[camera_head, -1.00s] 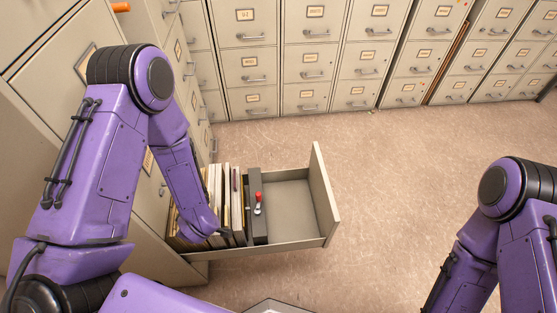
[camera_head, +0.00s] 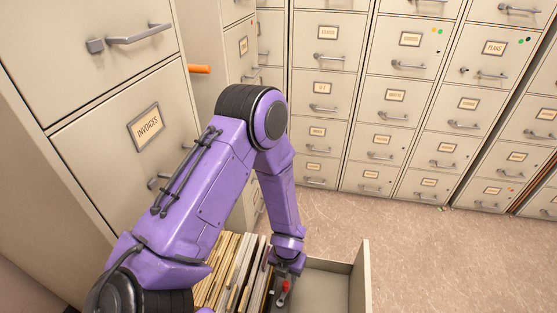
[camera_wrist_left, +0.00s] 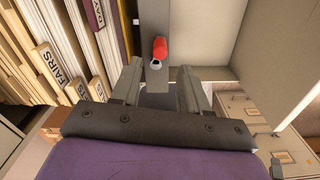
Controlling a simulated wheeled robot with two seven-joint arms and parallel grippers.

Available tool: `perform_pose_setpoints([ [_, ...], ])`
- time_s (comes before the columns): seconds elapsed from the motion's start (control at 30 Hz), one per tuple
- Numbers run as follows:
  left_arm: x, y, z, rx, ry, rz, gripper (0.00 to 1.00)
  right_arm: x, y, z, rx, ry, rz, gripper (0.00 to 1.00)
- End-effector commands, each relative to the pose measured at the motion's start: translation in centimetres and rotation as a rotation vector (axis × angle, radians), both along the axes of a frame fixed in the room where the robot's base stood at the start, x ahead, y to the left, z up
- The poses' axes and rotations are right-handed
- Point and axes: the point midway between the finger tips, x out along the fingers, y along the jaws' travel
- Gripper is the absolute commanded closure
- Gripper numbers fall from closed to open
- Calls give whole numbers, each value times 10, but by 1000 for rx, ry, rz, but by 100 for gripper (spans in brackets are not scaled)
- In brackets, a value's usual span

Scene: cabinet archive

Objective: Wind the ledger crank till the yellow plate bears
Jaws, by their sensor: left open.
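The ledger crank's red knob (camera_head: 285,287) shows in the head view, low in the open drawer and just below my left gripper (camera_head: 284,276). In the left wrist view the red knob (camera_wrist_left: 160,47) sits on a grey metal end over a dark grey bar-like housing (camera_wrist_left: 153,15). My left gripper (camera_wrist_left: 160,72) is open there, its two fingers apart, with the knob ahead of and roughly between the fingertips. The knob does not appear gripped. I cannot make out a yellow plate for certain. My right gripper is out of view.
The open drawer's front panel (camera_head: 360,277) stands right of the gripper. Several upright folders (camera_head: 232,268) are packed to its left. A cabinet marked INVOICES (camera_head: 148,127) is close on the left, with an orange handle-like piece (camera_head: 200,69) beyond. Floor (camera_head: 420,250) is clear to the right.

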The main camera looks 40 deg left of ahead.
Motion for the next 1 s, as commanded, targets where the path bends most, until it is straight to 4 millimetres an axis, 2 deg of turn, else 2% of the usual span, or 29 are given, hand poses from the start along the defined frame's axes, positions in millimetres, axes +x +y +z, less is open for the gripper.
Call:
perform_pose_setpoints([
  [0.03, 0, 0, -12, 1, 0, -2, 55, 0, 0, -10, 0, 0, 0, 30],
  [0.53, 0, -1, -72, 1, 1, -7, 55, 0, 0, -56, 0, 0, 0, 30],
  [0.57, 0, -1, -65, 0, 0, -6, 55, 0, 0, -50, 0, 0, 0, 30],
  [0.63, 0, -1, -65, 0, 0, -5, 55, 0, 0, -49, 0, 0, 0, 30],
  [1.0, -2, 1, -71, 0, 0, -3, 55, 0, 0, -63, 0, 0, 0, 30],
])
